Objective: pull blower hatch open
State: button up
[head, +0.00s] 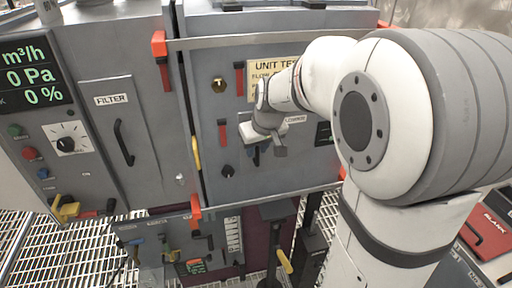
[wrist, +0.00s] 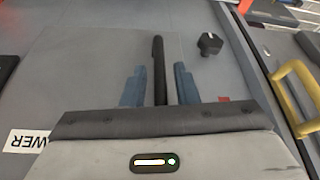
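The blower hatch (head: 240,190) is a grey panel on the front of the unit and looks shut. Its white label, partly readable as "BLOWER", shows upside down in the wrist view (wrist: 30,141). The black bar handle (wrist: 159,65) stands upright between the two blue fingers of my gripper (wrist: 159,87). A gap shows on each side of the handle, so the fingers are open around it and not visibly touching it. In the head view my gripper (head: 262,150) is in front of the panel and hides the handle.
A black knob (wrist: 210,43) sits close to the right finger; it is also in the head view (head: 228,171). A yellow handle (head: 196,152) is at the panel's left edge. The filter hatch (head: 117,140) is left.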

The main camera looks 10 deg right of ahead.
grip_shut()
jog(key=shift+s+a, duration=0.1)
jog(key=shift+s, duration=0.05)
dwell(0.4)
